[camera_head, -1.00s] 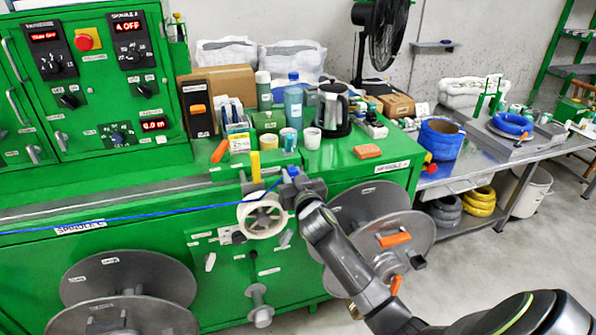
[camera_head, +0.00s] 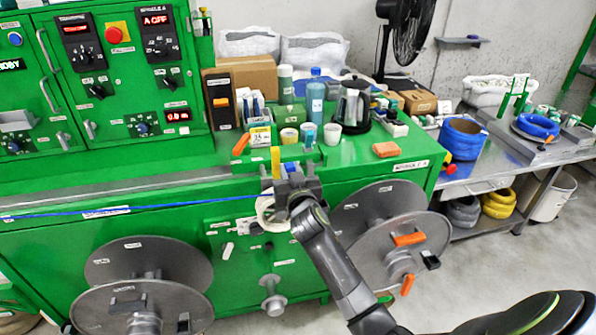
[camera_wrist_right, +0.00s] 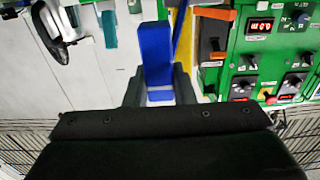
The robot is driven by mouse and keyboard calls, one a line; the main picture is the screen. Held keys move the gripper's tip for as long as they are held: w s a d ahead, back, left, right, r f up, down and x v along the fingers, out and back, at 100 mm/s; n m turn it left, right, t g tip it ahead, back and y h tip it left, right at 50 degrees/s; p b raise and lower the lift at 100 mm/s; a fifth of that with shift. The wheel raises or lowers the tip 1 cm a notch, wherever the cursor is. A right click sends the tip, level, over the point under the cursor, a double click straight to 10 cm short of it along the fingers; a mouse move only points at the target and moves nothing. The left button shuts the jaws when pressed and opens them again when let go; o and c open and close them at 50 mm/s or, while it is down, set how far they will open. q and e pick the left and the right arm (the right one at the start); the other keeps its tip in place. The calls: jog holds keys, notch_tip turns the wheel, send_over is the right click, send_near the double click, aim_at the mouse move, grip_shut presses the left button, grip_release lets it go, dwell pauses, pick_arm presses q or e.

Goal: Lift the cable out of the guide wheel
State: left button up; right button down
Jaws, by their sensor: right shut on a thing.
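The blue cable (camera_head: 150,206) runs taut from the left edge of the head view along the green machine's front to the guide wheel. The pale guide wheel (camera_head: 265,211) is mostly hidden behind my right gripper (camera_head: 290,182). The gripper is at the wheel's upper right and is shut on a blue piece, seemingly the cable. In the right wrist view, a wide blue piece (camera_wrist_right: 155,55) stands between the fingers, with a thin blue strip beside it. Whether the cable still touches the wheel's groove is hidden. My left gripper is not in view.
A yellow upright piece (camera_head: 276,160) stands just behind the wheel. Cups, bottles and a kettle (camera_head: 353,105) crowd the machine top. Large grey reels (camera_head: 383,235) sit below right. A side table (camera_head: 500,160) holds blue coils.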

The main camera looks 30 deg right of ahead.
jog(key=shift+w+a, duration=0.2)
jog(key=shift+a, duration=0.6)
jog(key=shift+w+a, duration=0.2)
jog(key=shift+a, duration=0.55)
jog(key=w+a+b, duration=0.1)
jog(key=a+b, duration=0.3)
jog(key=a, duration=0.2)
jog(key=shift+w+a, duration=0.3)
jog(key=shift+s, duration=0.1)
